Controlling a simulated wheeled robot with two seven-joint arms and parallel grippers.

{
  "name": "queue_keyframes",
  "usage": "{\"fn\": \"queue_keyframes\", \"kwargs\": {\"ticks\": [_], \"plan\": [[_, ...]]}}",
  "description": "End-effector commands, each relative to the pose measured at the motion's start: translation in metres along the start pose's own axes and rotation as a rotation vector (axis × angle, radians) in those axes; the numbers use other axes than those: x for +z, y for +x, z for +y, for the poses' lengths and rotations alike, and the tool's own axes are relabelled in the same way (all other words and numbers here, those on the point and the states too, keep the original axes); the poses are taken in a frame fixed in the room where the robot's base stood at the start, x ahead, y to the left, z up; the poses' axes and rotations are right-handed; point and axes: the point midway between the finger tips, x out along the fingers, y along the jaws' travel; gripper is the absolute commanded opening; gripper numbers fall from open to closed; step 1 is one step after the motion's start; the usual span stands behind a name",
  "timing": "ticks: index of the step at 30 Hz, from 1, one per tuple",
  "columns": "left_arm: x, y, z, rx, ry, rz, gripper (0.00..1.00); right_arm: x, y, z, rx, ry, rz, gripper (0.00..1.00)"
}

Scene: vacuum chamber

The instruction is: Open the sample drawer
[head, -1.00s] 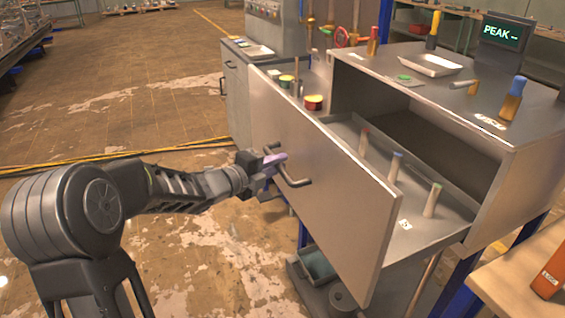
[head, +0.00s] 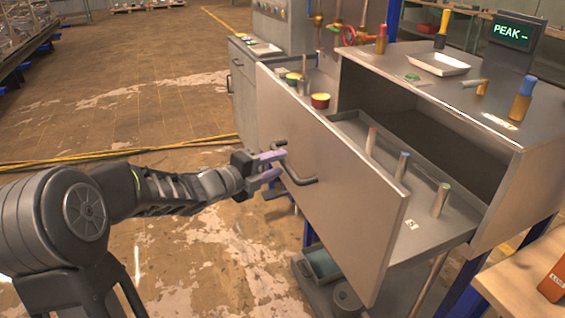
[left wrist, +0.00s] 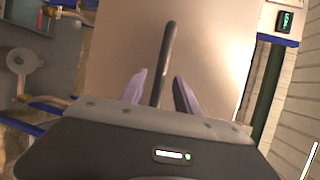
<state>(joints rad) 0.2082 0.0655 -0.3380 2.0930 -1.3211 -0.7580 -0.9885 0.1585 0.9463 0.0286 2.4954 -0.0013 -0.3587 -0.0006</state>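The sample drawer (head: 340,190) stands pulled out from its grey cabinet, with its tall flat front well clear of the cabinet opening. Several small upright samples with coloured tops (head: 403,166) stand inside it. The dark bar handle (head: 300,170) is on the drawer front and also shows in the left wrist view (left wrist: 166,60). My left gripper (head: 279,164) is open at the handle, its purple fingers apart. In the left wrist view, the fingers (left wrist: 160,93) lie on either side of the handle bar, with gaps visible. My right gripper is not in view.
The cabinet top holds a white tray (head: 438,64), tools and a screen reading PEAK (head: 513,32). A wooden surface with an orange block (head: 554,281) is at lower right. Yellow cables (head: 120,152) cross the floor; the floor left of the drawer is mostly clear.

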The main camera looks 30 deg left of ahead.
Motion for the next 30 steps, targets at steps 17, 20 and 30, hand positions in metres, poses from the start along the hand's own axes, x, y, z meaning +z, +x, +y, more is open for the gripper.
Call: {"fn": "queue_keyframes", "kwargs": {"ticks": [17, 20, 30], "plan": [[0.0, -0.045, 0.001, 0.001, 0.0, 0.001, 0.38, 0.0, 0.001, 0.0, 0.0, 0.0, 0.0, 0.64], [0.0, -0.045, 0.001, 0.001, 0.0, 0.0, 0.38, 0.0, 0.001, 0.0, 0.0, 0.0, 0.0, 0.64], [0.001, -0.045, 0.002, 0.007, -0.053, -0.006, 0.38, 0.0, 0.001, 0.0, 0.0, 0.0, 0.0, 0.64]]}}
